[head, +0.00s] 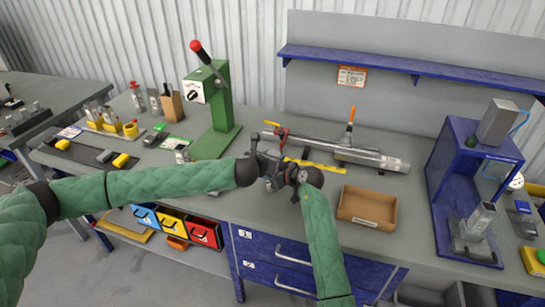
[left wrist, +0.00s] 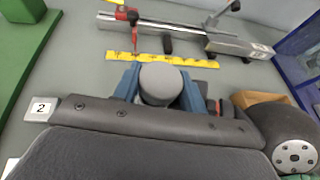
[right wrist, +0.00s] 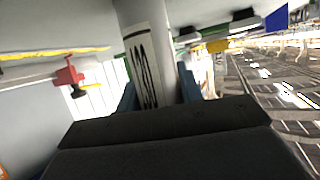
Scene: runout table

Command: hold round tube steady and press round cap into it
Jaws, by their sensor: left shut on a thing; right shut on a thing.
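My left gripper (head: 270,166) is shut on the round cap, near the front middle of the bench. My right gripper (head: 291,178) is close beside the left one, shut on the round tube. In the right wrist view the pale tube (right wrist: 148,55), with a dark-marked label, stands between the blue fingers and runs out of the top of the picture. In the head view the grippers largely hide both parts, and I cannot tell whether cap and tube touch.
Behind the grippers are a yellow ruler (head: 318,165) and a long metal bar (head: 325,145) with a red clamp. A wooden tray (head: 366,207) is to the right, a blue press stand (head: 450,165) beyond it. A green lever press (head: 220,105) stands at back left.

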